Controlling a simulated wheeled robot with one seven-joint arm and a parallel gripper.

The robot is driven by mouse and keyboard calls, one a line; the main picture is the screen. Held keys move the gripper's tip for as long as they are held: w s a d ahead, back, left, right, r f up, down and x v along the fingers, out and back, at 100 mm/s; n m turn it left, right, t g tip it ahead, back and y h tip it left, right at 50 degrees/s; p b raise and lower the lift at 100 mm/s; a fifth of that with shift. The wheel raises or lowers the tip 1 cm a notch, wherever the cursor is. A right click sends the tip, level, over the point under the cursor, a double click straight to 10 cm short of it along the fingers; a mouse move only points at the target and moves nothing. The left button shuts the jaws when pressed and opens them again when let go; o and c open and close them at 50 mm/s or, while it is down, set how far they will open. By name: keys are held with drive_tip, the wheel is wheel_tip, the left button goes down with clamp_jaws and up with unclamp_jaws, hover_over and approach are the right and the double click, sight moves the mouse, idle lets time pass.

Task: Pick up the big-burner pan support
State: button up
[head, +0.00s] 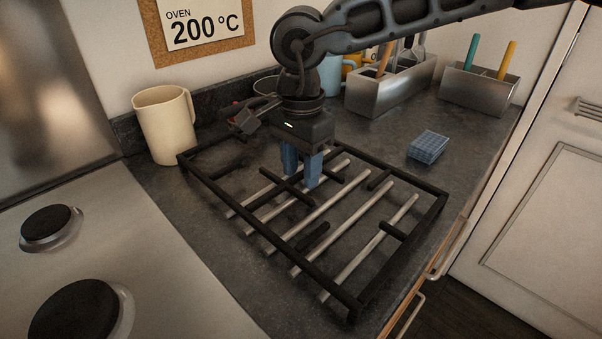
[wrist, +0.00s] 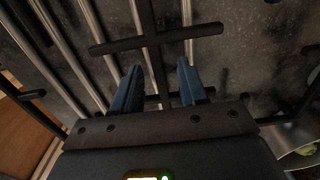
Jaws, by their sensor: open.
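A pan support with a black rectangular frame (head: 350,303) and short black inner bars lies on the dark counter, with several silver rods across it. I cannot tell whether the rods belong to it. My gripper (head: 302,180) points down over its far middle part, with blue fingers apart and nothing held. In the wrist view, the open fingers (wrist: 160,66) stand either side of a black bar (wrist: 149,30) with a crosspiece near the fingertips. I cannot tell whether they touch it. The gripper hides part of the bars in the head view.
A stove top (head: 130,240) with black burners is at left. A cream jug (head: 166,125) stands close to the frame's far left corner. A blue sponge (head: 428,146) lies to its right. Metal bins (head: 478,88) with utensils stand at the back. A cabinet (head: 545,190) is at right.

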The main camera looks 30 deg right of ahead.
clamp_jaws()
drive_tip(key=shift+r, duration=0.15)
idle(0.5)
